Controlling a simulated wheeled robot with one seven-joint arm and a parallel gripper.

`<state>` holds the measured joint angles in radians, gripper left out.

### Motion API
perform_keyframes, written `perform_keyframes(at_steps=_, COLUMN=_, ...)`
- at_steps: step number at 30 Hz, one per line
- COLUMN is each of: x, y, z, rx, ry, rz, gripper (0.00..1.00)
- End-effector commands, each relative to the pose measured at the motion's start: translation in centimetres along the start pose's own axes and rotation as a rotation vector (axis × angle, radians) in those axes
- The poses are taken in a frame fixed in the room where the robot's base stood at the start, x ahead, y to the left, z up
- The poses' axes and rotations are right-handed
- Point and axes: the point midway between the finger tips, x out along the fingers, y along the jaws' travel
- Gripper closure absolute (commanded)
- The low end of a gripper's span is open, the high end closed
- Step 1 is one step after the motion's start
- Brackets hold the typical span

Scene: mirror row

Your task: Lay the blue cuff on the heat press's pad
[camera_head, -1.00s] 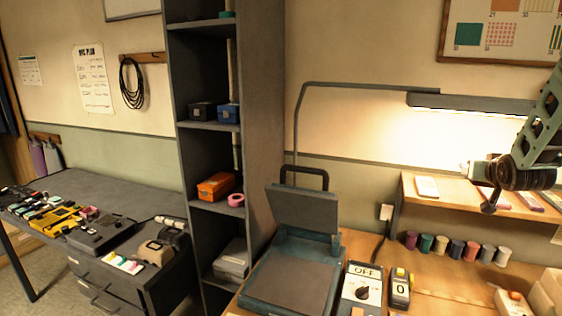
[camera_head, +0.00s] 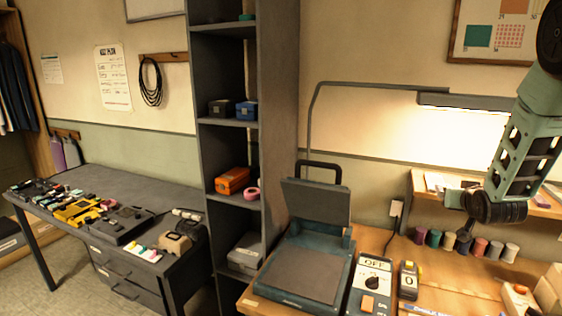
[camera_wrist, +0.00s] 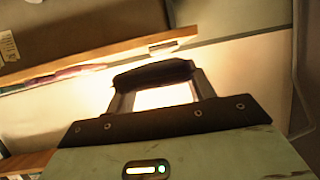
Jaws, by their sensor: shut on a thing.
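The heat press (camera_head: 300,286) stands on the wooden bench with its lid (camera_head: 317,201) raised. Its flat grey pad (camera_head: 303,271) is bare. My gripper (camera_head: 464,236) is up and to the right of the press, in front of the small shelf and the spools, apart from the pad. In the wrist view, a dark band (camera_wrist: 152,74) spans the fingertips of my gripper (camera_wrist: 155,84). It looks like the blue cuff, but the dim light hides its true colour. I see no other loose cuff on the press.
A control box reading OFF (camera_head: 371,283) and a counter showing 0 (camera_head: 408,281) stand right of the pad. Several thread spools (camera_head: 480,247) line the bench back, below a wooden shelf (camera_head: 425,184). A tall dark rack (camera_head: 280,120) rises left of the press.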

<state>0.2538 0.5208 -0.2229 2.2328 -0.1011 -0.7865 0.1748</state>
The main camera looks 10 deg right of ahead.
Motion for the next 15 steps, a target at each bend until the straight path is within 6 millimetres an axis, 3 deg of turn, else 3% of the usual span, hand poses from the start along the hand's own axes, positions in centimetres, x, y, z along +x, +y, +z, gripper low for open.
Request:
perform_keyframes(at_steps=5, x=0.8, y=-5.2, z=5.2, rx=-0.03, ry=-0.013, rz=-0.081, gripper=0.69)
perform_keyframes(at_steps=8, x=0.8, y=-9.0, z=9.4, rx=-0.055, ry=-0.016, rz=-0.145, gripper=0.69)
perform_keyframes(at_steps=15, x=-2.0, y=-16.5, z=19.4, rx=-0.125, ry=-0.017, rz=-0.294, gripper=0.69)
